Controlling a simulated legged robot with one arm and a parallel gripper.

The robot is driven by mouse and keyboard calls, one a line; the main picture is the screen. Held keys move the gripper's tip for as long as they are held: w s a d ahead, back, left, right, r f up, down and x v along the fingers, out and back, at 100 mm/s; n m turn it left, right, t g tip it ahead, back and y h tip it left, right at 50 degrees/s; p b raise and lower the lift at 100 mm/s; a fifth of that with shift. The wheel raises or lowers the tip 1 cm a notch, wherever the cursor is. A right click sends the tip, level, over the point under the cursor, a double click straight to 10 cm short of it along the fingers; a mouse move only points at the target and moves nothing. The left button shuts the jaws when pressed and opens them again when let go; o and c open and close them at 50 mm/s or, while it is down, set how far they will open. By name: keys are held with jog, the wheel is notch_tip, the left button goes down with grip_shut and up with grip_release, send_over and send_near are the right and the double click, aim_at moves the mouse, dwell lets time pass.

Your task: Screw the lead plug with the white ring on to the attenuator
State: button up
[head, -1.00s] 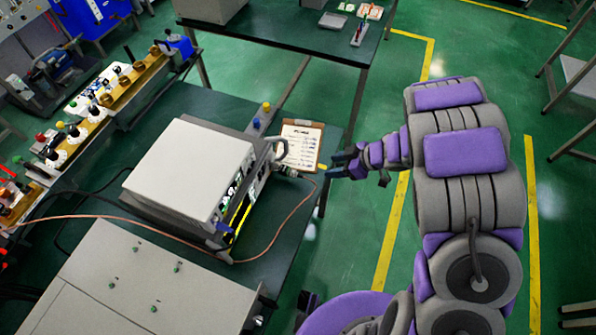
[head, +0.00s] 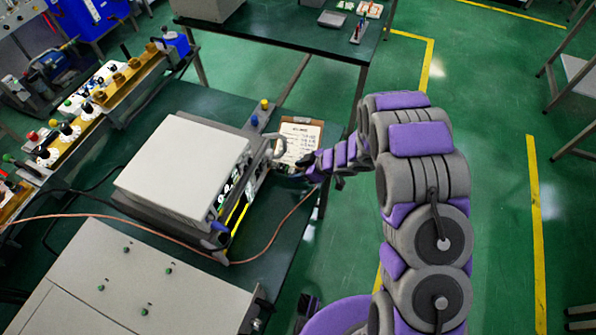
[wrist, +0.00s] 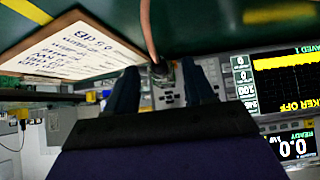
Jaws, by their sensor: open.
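My gripper (head: 308,168) is open at the right front of the generator (head: 185,165), beside the clipboard. In the wrist view my gripper (wrist: 160,80) has its two dark fingers apart. A small plug (wrist: 160,70) at the end of a copper-coloured lead (wrist: 149,30) lies between the fingers in the picture, just past their tips; I cannot tell if either finger touches it. The lead (head: 268,245) also shows in the head view, looping over the bench. A white ring on the plug is too small to make out. I cannot pick out the attenuator for certain.
The clipboard (head: 297,140) lies on the green bench beside my gripper. The generator's lit screen (wrist: 285,85) is close on the right in the wrist view. A grey cabinet (head: 130,280) stands in front. Open floor (head: 490,120) is to the right.

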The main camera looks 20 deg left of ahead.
jog(key=shift+a+f, duration=0.2)
jog(key=shift+a, duration=0.05)
jog(key=shift+r, duration=0.1)
grip_shut()
dwell(0.3)
